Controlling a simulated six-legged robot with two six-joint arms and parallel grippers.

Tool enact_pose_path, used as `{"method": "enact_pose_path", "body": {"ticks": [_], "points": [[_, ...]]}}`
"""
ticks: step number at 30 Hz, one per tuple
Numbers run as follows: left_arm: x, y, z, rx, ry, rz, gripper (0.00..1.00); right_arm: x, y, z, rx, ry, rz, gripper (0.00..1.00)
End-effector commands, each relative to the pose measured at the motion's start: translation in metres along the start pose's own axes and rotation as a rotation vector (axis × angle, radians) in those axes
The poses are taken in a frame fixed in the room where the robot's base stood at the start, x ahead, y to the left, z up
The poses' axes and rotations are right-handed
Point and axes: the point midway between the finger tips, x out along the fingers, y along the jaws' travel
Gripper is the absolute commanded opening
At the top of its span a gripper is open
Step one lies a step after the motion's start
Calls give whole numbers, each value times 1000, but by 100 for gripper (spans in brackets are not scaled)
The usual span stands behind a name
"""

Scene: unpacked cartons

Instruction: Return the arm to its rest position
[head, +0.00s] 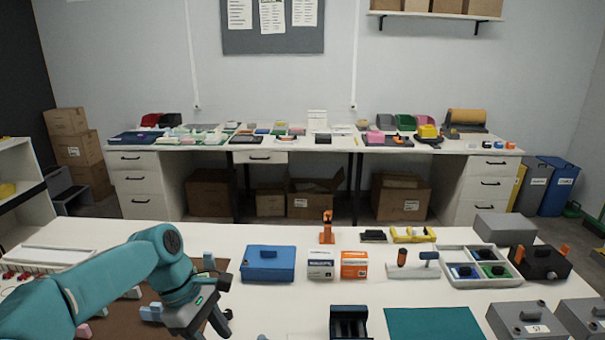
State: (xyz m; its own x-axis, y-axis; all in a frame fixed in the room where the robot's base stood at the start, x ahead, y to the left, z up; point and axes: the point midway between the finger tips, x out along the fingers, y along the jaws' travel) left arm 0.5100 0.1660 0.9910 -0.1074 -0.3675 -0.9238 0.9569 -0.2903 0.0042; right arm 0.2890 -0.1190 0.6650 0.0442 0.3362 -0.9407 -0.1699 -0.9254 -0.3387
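My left arm is teal and comes in from the left, bent over the near table (300,232). Its gripper (207,328) points down over the right part of a brown mat (120,312). No held thing shows. My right arm and gripper are not in view.
A divided tray (447,252) and grey boxes (505,228) are at the right. A small blue block (152,312) lies beside the gripper.

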Motion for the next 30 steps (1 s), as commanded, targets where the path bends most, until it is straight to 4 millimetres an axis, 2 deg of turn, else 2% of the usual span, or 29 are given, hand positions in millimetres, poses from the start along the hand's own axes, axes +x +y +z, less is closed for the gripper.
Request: {"method": "enact_pose_path", "body": {"ticks": [3,4,6,11,17,20,23,24,27,30], "points": [[0,2,0,0,0,0,48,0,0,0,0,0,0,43],[3,0,-7,-15,-3,-6,48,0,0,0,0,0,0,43],[23,-4,-19,-43,-18,-53,48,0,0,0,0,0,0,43],[66,-26,-28,-78,-54,-174,48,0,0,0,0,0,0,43],[132,-59,-37,-89,-92,-277,48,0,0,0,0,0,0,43],[176,-83,-40,-53,-116,-310,48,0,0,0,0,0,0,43],[230,-120,-39,35,-146,-326,48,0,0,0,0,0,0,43],[255,-140,-36,94,-160,-323,48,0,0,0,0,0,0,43],[305,-188,-26,287,-176,-275,48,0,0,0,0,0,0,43],[333,-223,-14,507,-156,-193,48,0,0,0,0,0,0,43]]}}
